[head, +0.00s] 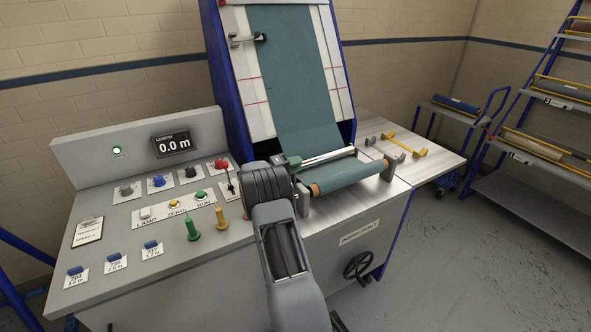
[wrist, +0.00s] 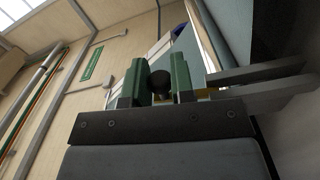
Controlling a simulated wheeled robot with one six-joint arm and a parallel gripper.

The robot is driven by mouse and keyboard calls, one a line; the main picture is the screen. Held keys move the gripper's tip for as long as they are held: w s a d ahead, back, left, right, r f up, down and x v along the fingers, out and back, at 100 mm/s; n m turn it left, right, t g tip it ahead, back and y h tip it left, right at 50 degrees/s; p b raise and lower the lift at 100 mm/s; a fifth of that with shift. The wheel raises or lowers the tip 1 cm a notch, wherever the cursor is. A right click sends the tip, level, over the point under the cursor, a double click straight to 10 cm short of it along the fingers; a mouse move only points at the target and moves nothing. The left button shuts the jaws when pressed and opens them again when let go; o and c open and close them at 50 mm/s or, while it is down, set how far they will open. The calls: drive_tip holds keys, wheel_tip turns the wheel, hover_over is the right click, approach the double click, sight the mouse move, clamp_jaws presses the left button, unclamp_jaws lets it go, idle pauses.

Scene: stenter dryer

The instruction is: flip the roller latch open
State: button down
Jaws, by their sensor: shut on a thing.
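My gripper (head: 287,161) is at the left end of the teal cloth roller (head: 348,174), beside the near roller bracket (head: 304,200). In the wrist view my gripper (wrist: 158,76) has its green fingers closed on a round dark knob (wrist: 162,82), which looks like the latch's knob. In the head view the latch is hidden behind my gripper and arm, so its angle cannot be told. The roller lies across its brackets, with the far bracket (head: 396,157) at its right end.
The control console (head: 135,205) with buttons and green and yellow pegs is left of my arm. The sloped inspection board (head: 290,75) rises behind the roller. A handwheel (head: 360,265) is on the front panel. A side table (head: 425,155) extends right. Grey prongs (wrist: 265,75) sit close right of my fingers.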

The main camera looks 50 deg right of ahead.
drive_tip(key=c, duration=1)
unclamp_jaws()
drive_tip(key=shift+r, duration=0.1)
drive_tip(key=shift+r, duration=0.3)
wheel_tip(320, 180, up, 3)
drive_tip(key=shift+f, duration=0.2)
drive_tip(key=o, duration=0.6)
drive_tip(key=r, duration=0.1)
drive_tip(key=s+a+r, duration=0.1)
drive_tip(key=shift+s+r+b, duration=0.25)
drive_tip(key=shift+r+b, duration=0.1)
drive_tip(key=shift+b, duration=0.05)
drive_tip(key=shift+s+a+r, duration=0.25)
drive_tip(key=shift+s+r, duration=0.05)
drive_tip(key=shift+r, duration=0.15)
drive_tip(key=shift+s+a+r, duration=0.2)
drive_tip(key=shift+s+r, duration=0.05)
drive_tip(key=shift+r, duration=0.2)
drive_tip(key=c, duration=0.4)
drive_tip(key=s+a+r, duration=0.1)
drive_tip(key=s+a, duration=0.1)
drive_tip(key=s+a+r+b, duration=0.1)
drive_tip(key=s+a+r, duration=0.1)
drive_tip(key=s+a, duration=0.1)
drive_tip(key=s+a+r+b, duration=0.1)
drive_tip(key=s+a+r, duration=0.1)
drive_tip(key=s, duration=0.1)
drive_tip(key=shift+s+a, duration=0.1)
drive_tip(key=shift+a, duration=0.05)
drive_tip(key=shift+c, duration=1.1)
